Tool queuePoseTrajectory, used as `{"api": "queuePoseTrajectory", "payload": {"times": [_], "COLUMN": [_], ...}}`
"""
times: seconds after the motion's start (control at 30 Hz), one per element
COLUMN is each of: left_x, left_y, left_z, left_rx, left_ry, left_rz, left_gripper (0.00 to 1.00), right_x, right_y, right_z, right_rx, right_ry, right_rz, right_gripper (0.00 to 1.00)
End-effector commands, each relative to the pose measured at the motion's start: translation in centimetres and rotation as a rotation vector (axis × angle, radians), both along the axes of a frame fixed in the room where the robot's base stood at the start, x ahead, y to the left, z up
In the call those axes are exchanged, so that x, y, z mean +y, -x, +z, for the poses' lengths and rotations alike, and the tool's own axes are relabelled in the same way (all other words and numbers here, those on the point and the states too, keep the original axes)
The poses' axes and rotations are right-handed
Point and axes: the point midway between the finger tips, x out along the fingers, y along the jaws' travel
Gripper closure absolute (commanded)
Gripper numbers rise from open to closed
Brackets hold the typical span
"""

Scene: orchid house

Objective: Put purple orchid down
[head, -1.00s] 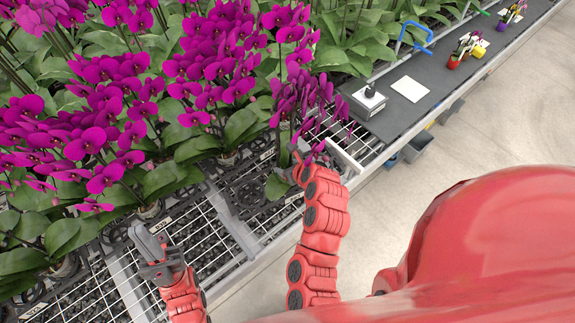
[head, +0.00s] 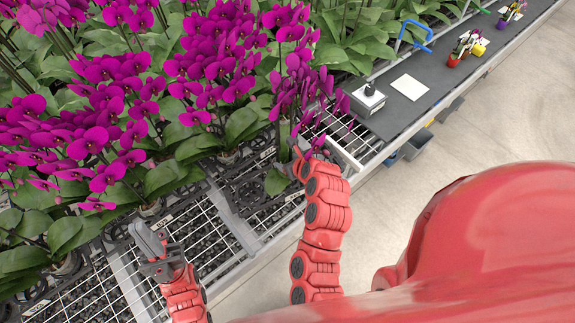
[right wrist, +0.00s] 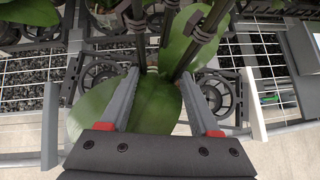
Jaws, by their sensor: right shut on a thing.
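A purple orchid (head: 288,92) with drooping magenta flowers stands at the right end of the flowering plants in the head view. My right gripper (head: 303,156) is at its base, by the bench's front edge. In the right wrist view, my right gripper (right wrist: 160,98) has its fingers on either side of the orchid's green leaves (right wrist: 155,105) and dark stems, and is shut on the orchid. The pot and exact contact are hidden. My left gripper (head: 156,248) is over the bench grating at lower left, apart from the plants; its finger gap is unclear.
Other purple orchids (head: 95,150) crowd the bench on the left. Black ring holders (head: 250,190) sit in the white wire grating (head: 205,225), with some empty.

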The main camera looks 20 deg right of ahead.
Motion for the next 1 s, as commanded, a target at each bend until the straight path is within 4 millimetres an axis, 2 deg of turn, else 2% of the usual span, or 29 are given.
{"api": "queuePoseTrajectory", "payload": {"times": [0.2,0.63,0.67,0.8,1.0], "left_x": [0.0,0.0,0.0,0.0,0.0], "left_y": [0.0,0.0,0.0,0.0,0.0], "left_z": [1.1,0.8,0.8,0.8,0.9], "left_rx": [0.000,0.000,0.000,0.000,0.000], "left_ry": [0.000,0.000,0.000,0.000,0.000], "left_rz": [0.000,0.000,0.000,0.000,0.000], "left_gripper": [1.00,1.00,1.00,1.00,1.00], "right_x": [0.0,-0.1,-0.1,0.0,0.0], "right_y": [0.0,-0.1,0.0,0.0,0.0], "right_z": [-2.4,-3.2,-3.1,-3.1,-3.2], "right_rx": [0.000,-0.004,-0.003,-0.002,-0.001], "right_ry": [-0.001,-0.001,-0.001,0.000,0.000], "right_rz": [-0.001,-0.002,-0.001,-0.001,-0.001], "right_gripper": [1.00,1.00,0.31,0.07,0.07]}}
